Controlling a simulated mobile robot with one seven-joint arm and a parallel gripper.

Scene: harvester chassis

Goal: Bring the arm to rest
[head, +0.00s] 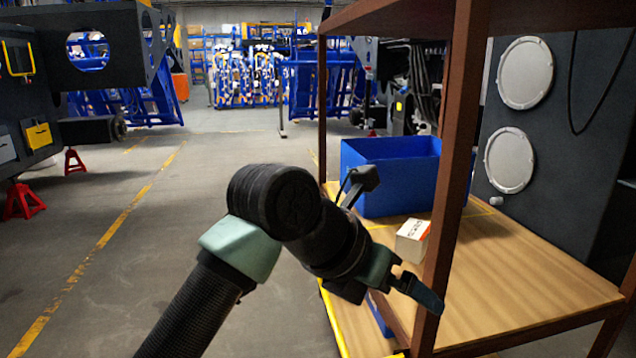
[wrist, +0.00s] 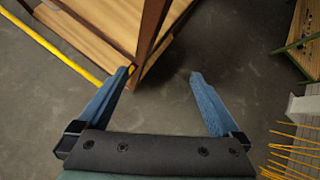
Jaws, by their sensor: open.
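My gripper (wrist: 160,84) shows in the wrist view with its two blue fingers wide apart and nothing between them. Below and beyond the fingers are grey floor and the corner of a wooden shelf unit. In the head view my gripper (head: 422,294) is at the end of my bent arm, close to the brown front post of the shelf unit. The left fingertip overlaps the post's edge in the wrist view; I cannot tell whether they touch.
The shelf unit (head: 530,290) carries a blue bin (head: 385,180) and a small white-and-orange box (head: 412,240). A dark panel with round covers (head: 525,73) stands at right. Red stands (head: 22,202) are at left. The floor (head: 150,240) left of my arm is clear.

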